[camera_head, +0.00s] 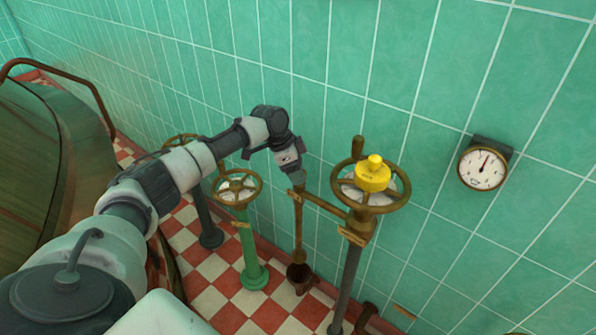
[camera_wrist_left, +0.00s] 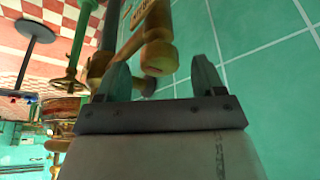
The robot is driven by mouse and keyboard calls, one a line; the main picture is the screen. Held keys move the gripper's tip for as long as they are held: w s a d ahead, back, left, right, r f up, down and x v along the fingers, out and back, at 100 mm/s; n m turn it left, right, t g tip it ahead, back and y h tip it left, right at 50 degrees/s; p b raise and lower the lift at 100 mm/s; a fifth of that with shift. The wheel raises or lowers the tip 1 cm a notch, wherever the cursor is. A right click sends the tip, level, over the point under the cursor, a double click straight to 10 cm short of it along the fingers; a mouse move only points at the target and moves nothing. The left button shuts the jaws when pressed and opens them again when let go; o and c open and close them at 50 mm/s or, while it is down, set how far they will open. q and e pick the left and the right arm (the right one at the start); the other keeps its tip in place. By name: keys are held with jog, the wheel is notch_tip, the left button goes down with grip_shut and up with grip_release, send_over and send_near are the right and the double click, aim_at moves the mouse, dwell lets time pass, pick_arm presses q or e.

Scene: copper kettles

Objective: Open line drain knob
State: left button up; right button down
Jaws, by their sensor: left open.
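My left gripper (camera_head: 298,180) points down beside the top of a thin brass pipe (camera_head: 298,225) near the tiled wall. In the left wrist view its two fingers (camera_wrist_left: 162,78) are apart, with a rounded brass fitting (camera_wrist_left: 158,55) just beyond and partly between them. I cannot tell whether they touch it. A brass handwheel (camera_head: 398,197) with a yellow knob (camera_head: 373,174) on its hub stands to the right on a dark post. Small brass tags hang by the valves, but their writing is too small to read, so I cannot tell which one is the line drain knob.
A green post with a brass handwheel (camera_head: 236,187) stands left of the brass pipe. Another handwheel is partly behind my arm. A round gauge (camera_head: 483,168) is on the green tiled wall (camera_head: 420,60). A large kettle (camera_head: 30,165) fills the left side. The floor is red and white checks.

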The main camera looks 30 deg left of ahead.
pick_arm(q)
jog(key=shift+w+d+f, duration=0.15)
jog(key=shift+d+f, duration=0.05)
jog(key=shift+f, duration=0.35)
jog(key=c, duration=0.9)
jog(key=shift+r+p, duration=0.15)
jog(key=shift+p, duration=0.5)
jog(key=shift+c, duration=0.2)
jog(key=n+y+p, duration=0.1)
jog(key=n+p, duration=0.2)
jog(key=p, duration=0.2)
jog(key=n+t+y+p, duration=0.1)
jog(key=n+p, duration=0.3)
jog(key=p, duration=0.1)
jog(key=n+y+p, duration=0.2)
jog(key=n+p, duration=0.2)
jog(key=p, duration=0.1)
jog(key=shift+d+r+t, duration=0.1)
jog(key=shift+d+t, duration=0.15)
jog(key=shift+t, duration=0.05)
jog(key=n+y+p, duration=0.1)
jog(key=n+p, duration=0.1)
jog(key=n, duration=0.1)
jog(key=shift+n, duration=0.4)
jog(key=shift+f+n+g+y+p, duration=0.25)
jog(key=shift+n+g+y+p, duration=0.3)
jog(key=shift+n, duration=0.95)
